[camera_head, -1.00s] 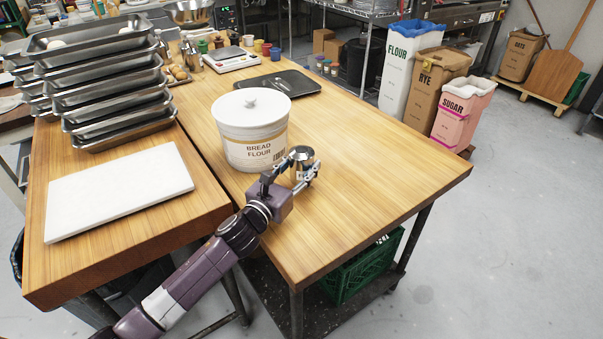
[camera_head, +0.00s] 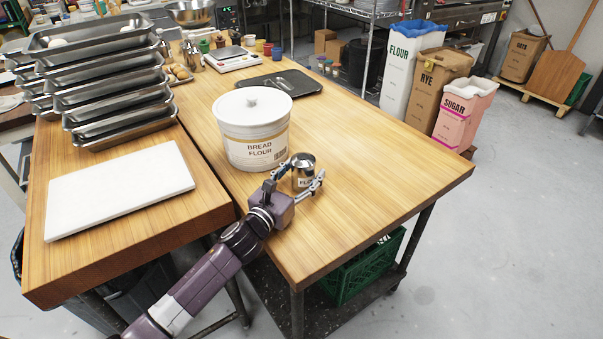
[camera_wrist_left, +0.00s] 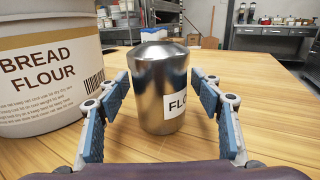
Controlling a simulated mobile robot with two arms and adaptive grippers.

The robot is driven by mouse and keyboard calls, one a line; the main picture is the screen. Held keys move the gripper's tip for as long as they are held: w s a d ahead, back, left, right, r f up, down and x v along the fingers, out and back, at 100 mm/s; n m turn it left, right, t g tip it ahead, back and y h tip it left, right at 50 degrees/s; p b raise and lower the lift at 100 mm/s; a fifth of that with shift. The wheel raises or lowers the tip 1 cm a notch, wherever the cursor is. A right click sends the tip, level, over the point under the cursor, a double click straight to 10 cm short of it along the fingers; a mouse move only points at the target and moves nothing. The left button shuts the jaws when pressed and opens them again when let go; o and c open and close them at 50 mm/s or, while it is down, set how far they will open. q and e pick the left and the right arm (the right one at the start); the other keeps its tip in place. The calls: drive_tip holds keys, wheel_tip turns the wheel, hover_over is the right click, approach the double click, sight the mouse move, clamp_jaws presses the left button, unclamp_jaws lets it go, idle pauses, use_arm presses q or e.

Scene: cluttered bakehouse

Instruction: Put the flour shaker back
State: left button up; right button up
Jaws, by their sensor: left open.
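The flour shaker (camera_head: 303,164) is a small shiny metal can with a white label, standing upright on the wooden table beside the bread flour tub. It also shows in the left wrist view (camera_wrist_left: 160,85), with "FLO" readable on its label. My left gripper (camera_head: 305,178) is open, with one finger on each side of the shaker. In the left wrist view, gaps show between the shaker and the blue finger pads of my gripper (camera_wrist_left: 162,105). My right gripper is in neither view.
The white bread flour tub (camera_head: 252,135) stands close behind and left of the shaker. A dark tray (camera_head: 300,82) lies farther back. A white board (camera_head: 120,190) and stacked metal trays (camera_head: 120,125) are on the left table. The right table's right side is clear.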

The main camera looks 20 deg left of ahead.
use_arm(q)
drive_tip(key=shift+r, duration=0.2)
drive_tip(key=shift+s+f, duration=0.15)
drive_tip(key=shift+s, duration=0.1)
drive_tip(key=b+v, duration=0.1)
drive_tip(key=v, duration=0.9)
drive_tip(key=shift+s+a, duration=0.25)
drive_tip(key=shift+s, duration=0.5)
